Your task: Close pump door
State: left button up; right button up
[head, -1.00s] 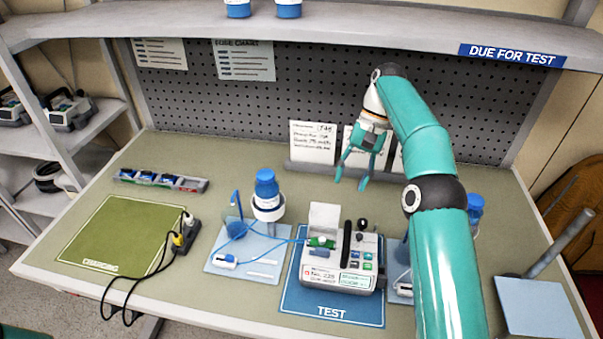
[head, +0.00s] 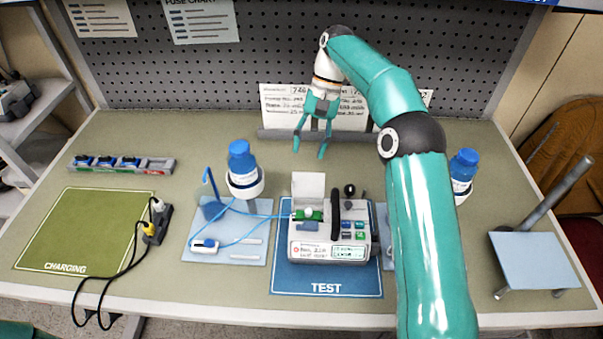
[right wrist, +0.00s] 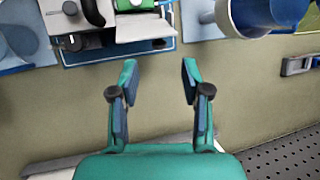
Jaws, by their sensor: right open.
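The infusion pump (head: 328,248), a grey box with a small screen and coloured buttons, stands on the blue TEST mat (head: 292,285). Its pale door (head: 308,187) stands up open at the pump's back left, with a green part and a blue tube below it. My right gripper (head: 310,150) is open and empty, fingers pointing down, behind the door and apart from it in the head view. In the right wrist view, the open fingers (right wrist: 158,72) show over bare bench, with the pump's edge (right wrist: 130,40) at the top. My left gripper is out of view.
A blue-capped bottle (head: 243,163) in a holder stands left of the pump, beside a pale blue mat (head: 255,240) with tubing. Another bottle (head: 463,170) is at right, beyond my arm. A grey rail (head: 275,135) and pegboard (head: 200,75) close the back. The green CHARGING mat (head: 80,230) is empty.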

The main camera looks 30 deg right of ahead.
aim_at(309, 183)
jog(key=shift+x, duration=3.1)
